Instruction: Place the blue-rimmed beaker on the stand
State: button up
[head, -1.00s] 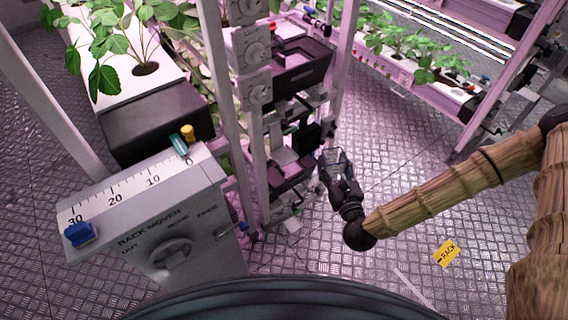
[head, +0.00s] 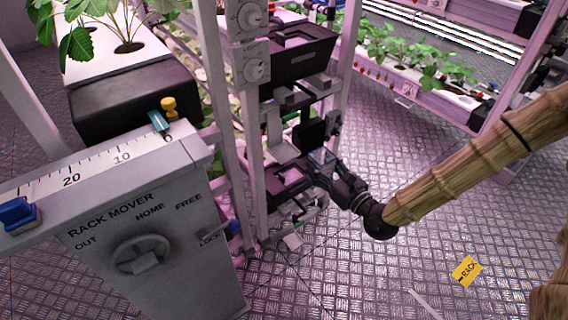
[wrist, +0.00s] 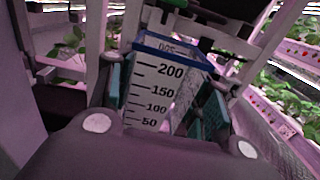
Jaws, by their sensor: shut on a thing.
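The blue-rimmed beaker (wrist: 160,92) is clear, with a black scale running from 50 up to 200. In the wrist view it stands between the teal pads of my gripper (wrist: 165,100), which is shut on its sides. In the head view the beaker (head: 321,157) is small, held by my gripper (head: 326,164) at the right side of the rack's lower part. A grey platform (head: 284,149) with a black panel (head: 310,134) sits just left of the beaker. I cannot tell for certain which part is the stand, or whether the beaker touches anything.
A dark tray (head: 297,58) is above on the rack, and another dark tray (head: 288,186) is below left of my gripper. A pale rack post (head: 344,60) rises close by. The rack mover box (head: 140,235) stands at the left.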

jog(key=shift+w+f+y+b, duration=0.2)
jog(key=shift+f+y+b, duration=0.1)
jog(key=shift+f+b, duration=0.55)
jog(key=x, duration=1.4)
jog(key=shift+w+a+f, duration=0.1)
jog(key=shift+w+a, duration=0.1)
jog(key=shift+a, duration=0.05)
jog(key=w+a, duration=0.2)
jog(key=shift+w+a+n+b, duration=0.1)
jog(key=shift+w+n+b, duration=0.2)
jog(key=shift+w, duration=0.1)
jog(key=shift+f, duration=0.75)
jog(key=shift+f, duration=0.15)
jog(key=o, duration=1)
